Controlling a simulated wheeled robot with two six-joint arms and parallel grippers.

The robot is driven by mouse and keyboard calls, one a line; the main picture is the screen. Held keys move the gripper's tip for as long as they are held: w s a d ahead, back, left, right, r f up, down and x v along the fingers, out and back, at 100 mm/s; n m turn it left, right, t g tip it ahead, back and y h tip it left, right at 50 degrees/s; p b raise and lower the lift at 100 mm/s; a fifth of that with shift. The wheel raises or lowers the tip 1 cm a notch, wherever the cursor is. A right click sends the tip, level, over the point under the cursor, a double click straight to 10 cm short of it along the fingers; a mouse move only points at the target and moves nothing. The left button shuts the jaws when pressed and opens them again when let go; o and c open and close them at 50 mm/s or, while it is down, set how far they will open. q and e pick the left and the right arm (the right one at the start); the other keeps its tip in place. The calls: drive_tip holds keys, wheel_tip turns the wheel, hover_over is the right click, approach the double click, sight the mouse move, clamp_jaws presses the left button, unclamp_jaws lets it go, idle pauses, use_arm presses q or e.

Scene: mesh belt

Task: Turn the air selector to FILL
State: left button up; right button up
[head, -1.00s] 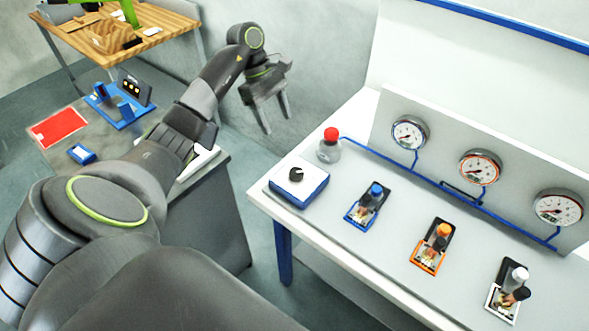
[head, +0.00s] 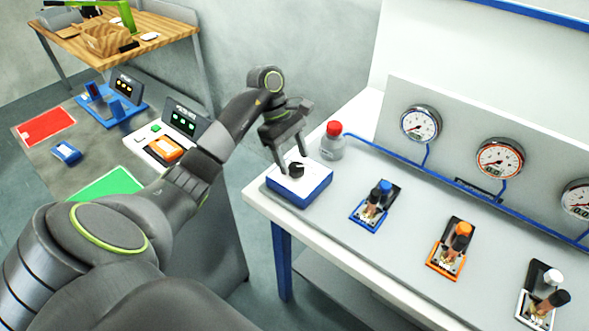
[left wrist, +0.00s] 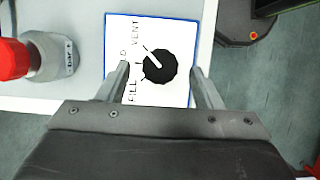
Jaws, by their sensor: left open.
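The air selector is a white plate on a blue box (head: 315,186) with a round black knob (head: 296,170), at the near left end of the bench. In the left wrist view the knob (left wrist: 160,66) has a white pointer line aimed up and left, toward the VENT side. VENT is printed above and left of it, FILL below and left; a label between is partly hidden by a finger. My left gripper (head: 293,163) is open, pointing down over the selector. Its fingers stand on either side of the knob, apart from it. My right gripper is not in view.
A red-capped bottle (head: 332,142) stands just behind the selector, close to the gripper. Blue (head: 375,203), orange (head: 450,249) and white (head: 540,294) valve units sit along the bench, with gauges (head: 420,124) and blue pipes behind. A grey table with devices is at left.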

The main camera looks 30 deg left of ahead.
use_arm(q)
drive_tip(key=shift+x, duration=0.95)
drive_tip(key=c, duration=1)
drive_tip(key=shift+b, duration=0.3)
